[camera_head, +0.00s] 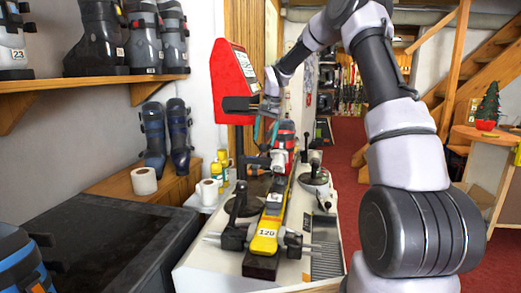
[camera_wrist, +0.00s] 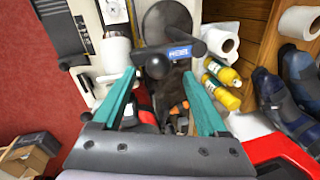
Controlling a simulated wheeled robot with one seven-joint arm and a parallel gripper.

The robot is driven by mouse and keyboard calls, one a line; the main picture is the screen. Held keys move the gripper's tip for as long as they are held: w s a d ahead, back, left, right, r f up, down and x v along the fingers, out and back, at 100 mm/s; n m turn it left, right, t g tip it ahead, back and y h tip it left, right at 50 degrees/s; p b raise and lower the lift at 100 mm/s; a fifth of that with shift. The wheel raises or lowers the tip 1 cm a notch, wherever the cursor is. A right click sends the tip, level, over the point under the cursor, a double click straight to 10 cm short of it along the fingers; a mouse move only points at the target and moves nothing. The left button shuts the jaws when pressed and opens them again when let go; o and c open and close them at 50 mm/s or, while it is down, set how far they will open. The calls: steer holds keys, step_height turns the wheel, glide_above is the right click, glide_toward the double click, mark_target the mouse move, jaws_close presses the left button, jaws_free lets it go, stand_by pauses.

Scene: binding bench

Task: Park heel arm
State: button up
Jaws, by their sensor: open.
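My gripper (camera_head: 266,133) hangs over the far end of the bench, with its teal fingers pointing down. In the wrist view, my gripper (camera_wrist: 158,75) is open, its fingers spread wide. A dark lever arm with a blue label (camera_wrist: 180,51) lies across just beyond the fingertips; its lettering is too blurred to read. This may be the heel arm. Its dark rounded end lies between the fingertip lines, and contact cannot be told. A yellow jig marked 120 (camera_head: 266,233) sits on the near part of the bench, with dark clamps beside it. A red-and-black boot-like part is partly hidden between the fingers.
The white bench (camera_head: 210,263) carries dark discs and levers. White rolls (camera_head: 209,191) and yellow bottles (camera_head: 220,166) stand left of it. A red wall unit (camera_head: 229,75) is close to my wrist. Boots line the left shelf (camera_head: 95,82). Red floor lies to the right.

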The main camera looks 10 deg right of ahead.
mark_target(263, 148)
steer(key=f, duration=0.5)
steer(key=shift+w+a+f, duration=0.1)
steer(key=shift+w+a, duration=0.1)
steer(key=shift+a, duration=0.15)
jaws_close()
stand_by(1.1)
